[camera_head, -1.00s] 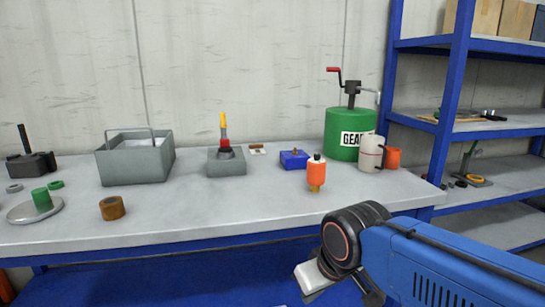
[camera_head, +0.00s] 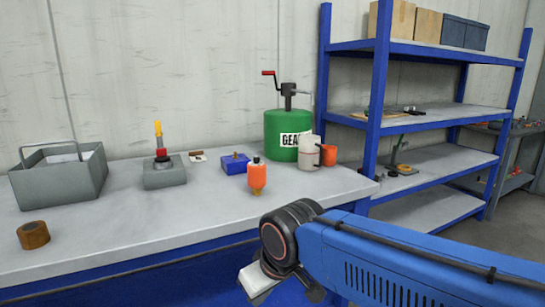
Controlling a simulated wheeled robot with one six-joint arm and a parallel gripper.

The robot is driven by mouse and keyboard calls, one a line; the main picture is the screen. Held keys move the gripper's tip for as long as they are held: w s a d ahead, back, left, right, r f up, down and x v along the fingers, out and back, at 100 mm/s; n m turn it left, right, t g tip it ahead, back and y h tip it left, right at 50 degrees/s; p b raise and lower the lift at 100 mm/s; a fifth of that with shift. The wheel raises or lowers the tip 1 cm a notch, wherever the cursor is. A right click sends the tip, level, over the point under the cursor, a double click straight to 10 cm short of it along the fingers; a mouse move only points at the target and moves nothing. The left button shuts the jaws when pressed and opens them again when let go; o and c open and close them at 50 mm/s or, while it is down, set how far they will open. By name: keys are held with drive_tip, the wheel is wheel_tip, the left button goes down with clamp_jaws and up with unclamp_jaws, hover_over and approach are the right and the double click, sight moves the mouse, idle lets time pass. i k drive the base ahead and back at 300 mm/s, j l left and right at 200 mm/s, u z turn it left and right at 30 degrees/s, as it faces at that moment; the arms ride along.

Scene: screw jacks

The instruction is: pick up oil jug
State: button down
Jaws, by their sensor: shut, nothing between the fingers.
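A pale, cream-white jug (camera_head: 308,153) stands upright at the right end of the workbench, in front of the green drum, with an orange cup-like part (camera_head: 328,156) at its right side. This looks like the oil jug. My gripper (camera_head: 258,283) shows only in part, below the wrist at the bottom of the head view. It is shut and empty. It is in front of the bench's front edge, well apart from the jug; its fingertips are hard to make out.
A green drum (camera_head: 288,133) with a crank pump stands behind the jug. An orange bottle (camera_head: 257,178), a blue box (camera_head: 235,164), a grey block (camera_head: 165,175) and a grey carrier (camera_head: 58,180) stand to its left. A blue shelf unit (camera_head: 374,110) stands close on the right.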

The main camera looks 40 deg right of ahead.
sight(310, 157)
drive_tip(key=l+z, duration=0.45)
drive_tip(key=l, duration=0.15)
drive_tip(key=l+z, duration=0.4)
drive_tip(key=l, duration=0.15)
drive_tip(key=i+l+z, duration=0.25)
drive_tip(key=l+z, duration=0.2)
drive_tip(key=l, duration=0.1)
